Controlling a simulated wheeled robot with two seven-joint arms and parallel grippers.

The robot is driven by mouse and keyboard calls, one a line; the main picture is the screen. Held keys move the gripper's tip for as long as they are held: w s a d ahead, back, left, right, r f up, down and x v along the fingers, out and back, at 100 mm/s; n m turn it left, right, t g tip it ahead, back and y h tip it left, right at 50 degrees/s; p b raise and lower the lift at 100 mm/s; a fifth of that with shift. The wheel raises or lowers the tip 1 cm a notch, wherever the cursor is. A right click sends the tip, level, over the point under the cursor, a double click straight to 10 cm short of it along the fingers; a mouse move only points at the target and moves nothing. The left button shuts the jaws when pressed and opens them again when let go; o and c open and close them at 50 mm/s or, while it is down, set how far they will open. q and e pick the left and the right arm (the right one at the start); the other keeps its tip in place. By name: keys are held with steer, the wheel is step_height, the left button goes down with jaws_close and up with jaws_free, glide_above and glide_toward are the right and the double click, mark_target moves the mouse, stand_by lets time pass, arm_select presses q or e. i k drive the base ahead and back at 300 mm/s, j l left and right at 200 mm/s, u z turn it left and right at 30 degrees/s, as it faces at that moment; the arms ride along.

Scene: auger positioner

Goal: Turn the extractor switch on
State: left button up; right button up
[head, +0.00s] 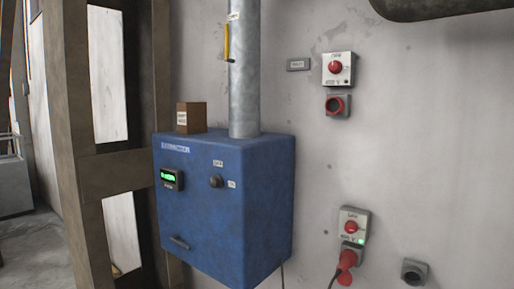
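The extractor is a blue box (200,240) on the wall, left of the middle in the head view, with a label at its top left that seems to read EXTRACTOR. Its switch is a small dark round knob (215,181) on the front face. A small label sits above the knob and another to its right; they look like OFF and ON. I cannot tell which way the knob points. A small display (172,179) left of the knob is lit green. Neither of my grippers is in view, and nothing touches the knob.
A grey duct (244,70) rises from the box, with a brown block (191,117) beside it on top. On the right wall are an upper red switch (335,67) and a lower one (351,226) with a red plug (346,261). Space before the box looks clear.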

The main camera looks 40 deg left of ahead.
mark_target(216, 181)
steer(key=u, duration=1.4)
